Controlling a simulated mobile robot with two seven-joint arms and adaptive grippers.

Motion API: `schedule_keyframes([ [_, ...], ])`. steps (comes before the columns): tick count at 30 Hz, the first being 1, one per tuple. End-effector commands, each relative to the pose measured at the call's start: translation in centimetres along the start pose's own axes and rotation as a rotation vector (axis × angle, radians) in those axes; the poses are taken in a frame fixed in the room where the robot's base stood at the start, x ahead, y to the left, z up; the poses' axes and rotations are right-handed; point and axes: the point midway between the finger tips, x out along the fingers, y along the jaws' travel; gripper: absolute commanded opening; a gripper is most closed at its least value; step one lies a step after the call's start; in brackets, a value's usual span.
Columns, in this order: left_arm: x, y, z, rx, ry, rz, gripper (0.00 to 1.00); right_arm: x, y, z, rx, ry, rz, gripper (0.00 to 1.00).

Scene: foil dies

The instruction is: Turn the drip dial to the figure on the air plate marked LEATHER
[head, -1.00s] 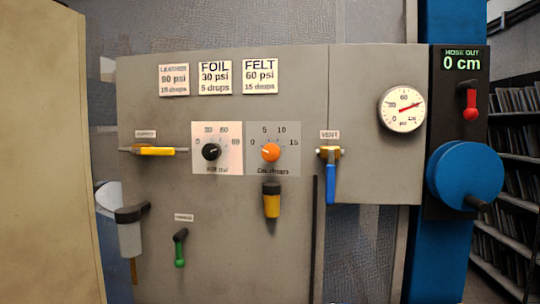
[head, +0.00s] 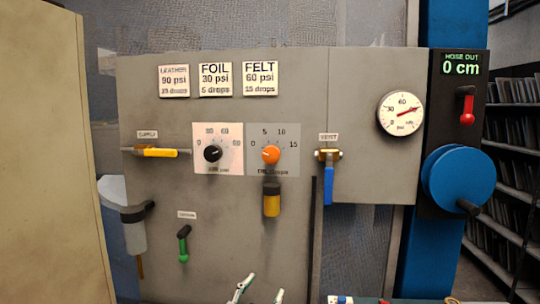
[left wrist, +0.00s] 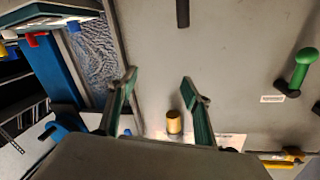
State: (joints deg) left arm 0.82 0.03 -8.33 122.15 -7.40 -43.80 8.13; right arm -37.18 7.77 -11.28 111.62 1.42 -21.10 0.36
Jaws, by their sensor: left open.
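The drip dial, an orange knob (head: 271,154), sits on a grey plate with figures 0, 5, 10 and 15. Its exact pointer setting is too small to tell. The LEATHER plate (head: 173,81) is at the upper left of the panel; it reads 90 psi and, blurred, what looks like 15 drops. My left gripper (head: 260,289) shows at the bottom edge of the head view, open and empty, well below the dial. In the left wrist view its open fingers (left wrist: 160,78) face the panel, with the yellow cup (left wrist: 174,122) beyond them. My right gripper is out of view.
A black pressure knob (head: 212,154) is left of the drip dial. The yellow cup hangs just below the dial. The blue vent handle (head: 328,185), green handle (head: 183,246) and yellow supply handle (head: 160,152) stick out around it. Small coloured items line the bottom edge.

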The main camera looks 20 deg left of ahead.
Motion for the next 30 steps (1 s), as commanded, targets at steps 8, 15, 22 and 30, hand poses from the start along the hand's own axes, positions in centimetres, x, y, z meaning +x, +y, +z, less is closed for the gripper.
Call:
schedule_keyframes([
  [8,2.6,-7.6,-20.4,-0.101,0.294,-0.149,0.49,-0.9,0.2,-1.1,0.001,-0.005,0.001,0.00],
  [15,2.0,-10.4,-27.6,-0.142,0.400,-0.197,0.49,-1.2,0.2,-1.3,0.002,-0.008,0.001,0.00],
  [22,3.8,-11.0,-28.8,-0.143,0.405,-0.200,0.49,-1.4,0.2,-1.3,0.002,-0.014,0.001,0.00],
  [30,7.4,-11.9,-30.3,-0.143,0.406,-0.200,0.49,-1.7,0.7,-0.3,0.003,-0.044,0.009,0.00],
])
